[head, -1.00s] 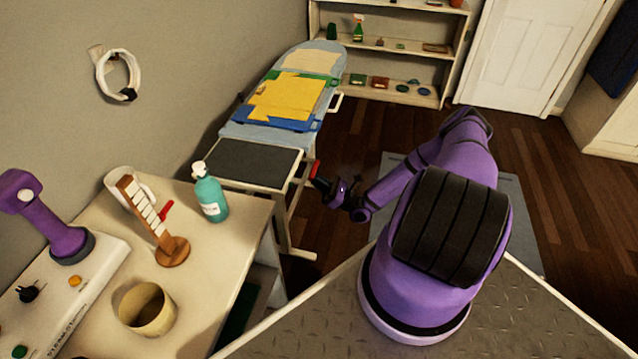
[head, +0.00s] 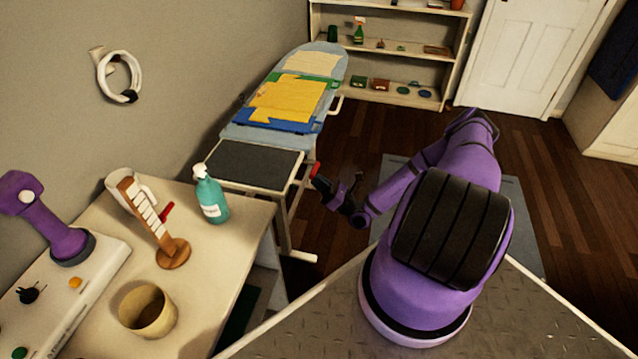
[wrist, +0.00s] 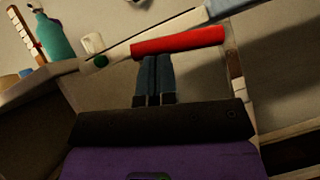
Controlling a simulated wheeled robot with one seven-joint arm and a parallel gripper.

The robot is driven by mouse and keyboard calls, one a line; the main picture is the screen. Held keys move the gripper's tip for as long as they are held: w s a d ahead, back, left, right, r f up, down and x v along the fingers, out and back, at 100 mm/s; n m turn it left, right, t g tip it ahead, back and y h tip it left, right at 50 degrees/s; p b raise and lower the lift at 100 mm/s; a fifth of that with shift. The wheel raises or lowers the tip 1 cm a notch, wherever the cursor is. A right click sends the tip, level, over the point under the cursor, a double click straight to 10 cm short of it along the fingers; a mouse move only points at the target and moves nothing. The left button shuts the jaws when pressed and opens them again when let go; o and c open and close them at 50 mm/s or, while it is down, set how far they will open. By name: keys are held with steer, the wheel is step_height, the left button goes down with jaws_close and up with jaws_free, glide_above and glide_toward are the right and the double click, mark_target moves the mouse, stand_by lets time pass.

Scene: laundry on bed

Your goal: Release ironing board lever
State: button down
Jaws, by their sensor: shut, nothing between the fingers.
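The ironing board (head: 240,138) stands along the wall, with a light blue cover, a dark grey pad at its near end and folded cloths on top. Its red lever (head: 314,170) sticks out at the near right corner. In the wrist view the red lever (wrist: 178,40) lies nearly level across the picture, just beyond my fingertips. My gripper (head: 318,183) is beside the lever in the head view. In the wrist view my gripper (wrist: 157,58) has its fingers together with nothing between them. The tips appear at the lever's lower edge; I cannot tell whether they touch it.
A table (head: 225,262) at the left holds a teal spray bottle (head: 210,196), a wooden stand (head: 172,252), a beige cup (head: 148,310) and a white mug. A shelf (head: 400,92) stands at the back.

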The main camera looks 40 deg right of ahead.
step_height(320, 180, up, 6)
steer(key=w+d+m+g+h, duration=0.1)
steer(key=m+h, duration=0.8)
steer(key=m, duration=0.6)
steer(key=shift+d, duration=0.15)
steer(key=shift+w+d+r, duration=0.1)
steer(key=shift+r, duration=0.15)
steer(key=shift+f, duration=0.1)
